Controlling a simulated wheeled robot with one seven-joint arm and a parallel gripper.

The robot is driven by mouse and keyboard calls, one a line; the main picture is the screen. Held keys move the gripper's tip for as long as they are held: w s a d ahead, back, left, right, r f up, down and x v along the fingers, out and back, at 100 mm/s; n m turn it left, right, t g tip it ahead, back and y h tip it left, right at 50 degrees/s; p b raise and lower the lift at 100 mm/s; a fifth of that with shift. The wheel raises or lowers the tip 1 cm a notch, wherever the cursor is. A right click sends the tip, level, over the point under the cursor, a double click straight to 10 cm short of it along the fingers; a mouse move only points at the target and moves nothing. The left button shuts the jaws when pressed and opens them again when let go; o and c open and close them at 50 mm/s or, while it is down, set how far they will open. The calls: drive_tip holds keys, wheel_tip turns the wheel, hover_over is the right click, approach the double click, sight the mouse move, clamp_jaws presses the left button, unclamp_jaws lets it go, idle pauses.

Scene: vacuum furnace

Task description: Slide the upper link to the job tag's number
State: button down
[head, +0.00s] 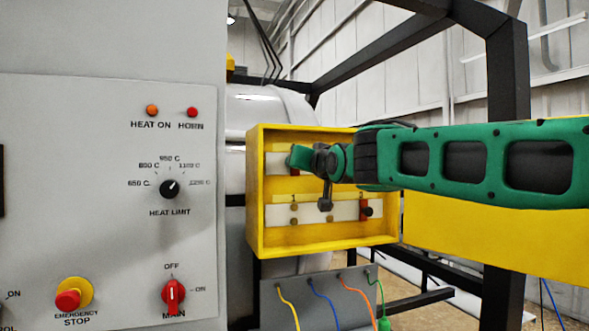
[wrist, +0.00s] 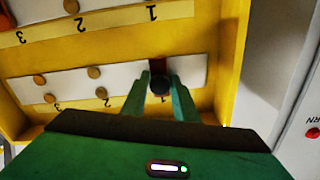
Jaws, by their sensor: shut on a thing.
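The upper link, a dark red block with a black knob (wrist: 158,83), sits at the 1 end of the upper white strip (wrist: 125,78). The wrist view shows the box upside down. My gripper (wrist: 160,80) is shut on the knob, with a green finger on each side. In the head view my gripper (head: 297,157) covers most of the link at the left end of the upper strip. I cannot make out a job tag in either view.
The yellow box (head: 252,200) has raised walls around both strips. The lower link (head: 368,211) has a black knob and sits at 3 on the lower strip (head: 343,212). A grey control panel (head: 110,240) stands left. Coloured cables hang from a grey plate (head: 268,300) below.

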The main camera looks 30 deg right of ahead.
drive_tip(key=shift+a, duration=0.25)
drive_tip(key=c, duration=1.5)
unclamp_jaws()
drive_tip(key=shift+w, duration=0.1)
drive_tip(key=s, duration=0.7)
drive_tip(key=s+a, duration=0.1)
drive_tip(key=s, duration=0.2)
drive_tip(key=shift+s, duration=0.35)
drive_tip(key=shift+f, duration=0.1)
